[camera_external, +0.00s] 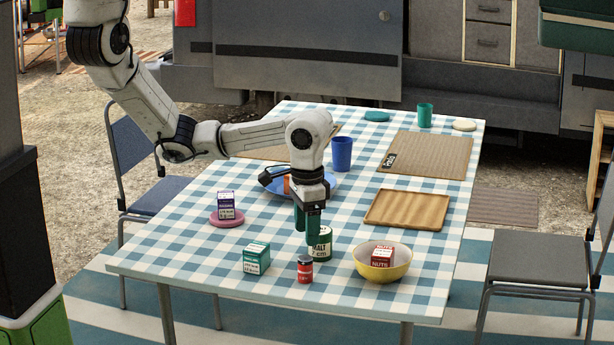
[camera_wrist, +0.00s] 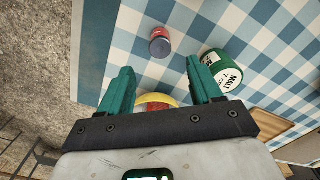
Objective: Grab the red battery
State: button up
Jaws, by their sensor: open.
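The red battery (camera_external: 305,270) is a small upright red cylinder with a dark top, near the front edge of the checked table. It also shows in the wrist view (camera_wrist: 160,46), beyond my fingertips and apart from them. My gripper (camera_external: 306,228) points down above the table, higher than the battery and a little behind it. Its teal fingers show spread in the wrist view (camera_wrist: 161,76), with nothing held between them.
A green malt can (camera_external: 322,245) stands close to the battery's right and rear. A green box (camera_external: 257,258) is to the left, a yellow bowl (camera_external: 362,264) with a nuts box (camera_external: 382,256) to the right. A wooden tray (camera_external: 407,210) lies farther back. The front table edge is near.

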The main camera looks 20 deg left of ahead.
aim_at(306, 257)
notch_tip(306, 257, down, 10)
jog(key=shift+a+f, duration=0.1)
jog(key=shift+a, duration=0.05)
dwell(0.4)
jog(key=c, duration=1.2)
jog(key=shift+r, duration=0.2)
